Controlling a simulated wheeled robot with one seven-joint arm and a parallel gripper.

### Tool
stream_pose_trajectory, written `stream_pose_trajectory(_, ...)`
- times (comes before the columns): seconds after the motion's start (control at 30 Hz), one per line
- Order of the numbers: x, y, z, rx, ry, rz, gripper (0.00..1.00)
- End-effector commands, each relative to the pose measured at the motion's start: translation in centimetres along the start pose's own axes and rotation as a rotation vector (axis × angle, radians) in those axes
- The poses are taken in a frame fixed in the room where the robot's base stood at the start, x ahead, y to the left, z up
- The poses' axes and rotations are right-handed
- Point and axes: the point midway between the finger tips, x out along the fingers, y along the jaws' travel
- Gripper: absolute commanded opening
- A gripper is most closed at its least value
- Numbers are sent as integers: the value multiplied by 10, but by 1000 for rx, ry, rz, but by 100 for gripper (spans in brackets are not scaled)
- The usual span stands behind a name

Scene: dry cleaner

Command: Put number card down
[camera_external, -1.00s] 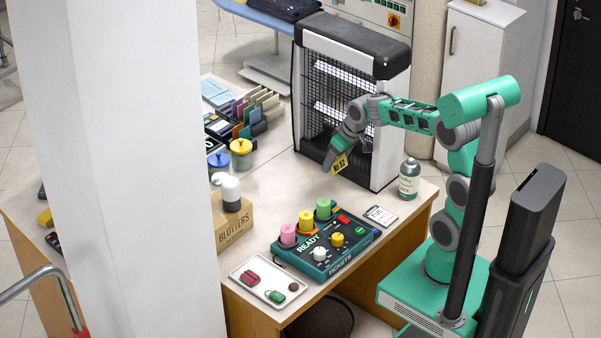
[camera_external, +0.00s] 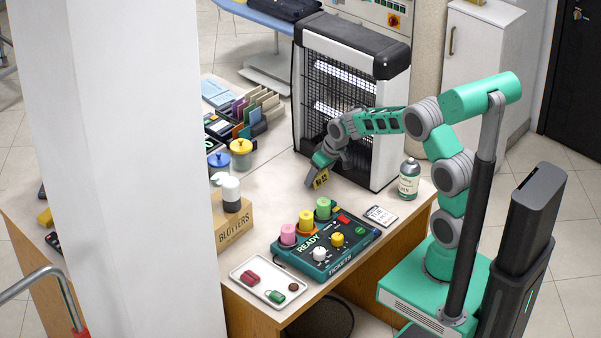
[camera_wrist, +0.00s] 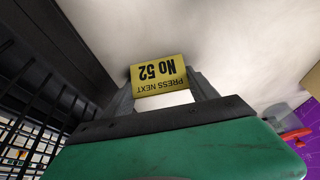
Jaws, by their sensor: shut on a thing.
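The number card (camera_external: 321,179) is a small yellow card. The card is at or close above the pale counter top (camera_external: 275,195), in front of the black mesh heater-like unit. I cannot tell whether it touches the counter. The parts of the card between the fingers are hidden.
The black-framed mesh unit (camera_external: 345,95) stands close behind my gripper. A bottle (camera_external: 409,180) is to its right. The teal ticket console (camera_external: 345,258) with pink, yellow and green rolls is in front. A box marked "BLOTTERS" (camera_external: 234,227) stands left. Counter around the card is clear.

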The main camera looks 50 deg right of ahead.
Motion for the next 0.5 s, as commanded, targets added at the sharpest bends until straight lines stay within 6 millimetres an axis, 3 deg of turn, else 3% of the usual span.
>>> stream_pose_trajectory(0.3,1,0,0,0,0,0,89)
stream_pose_trajectory(0.5,0,0,0,0,0,0,89)
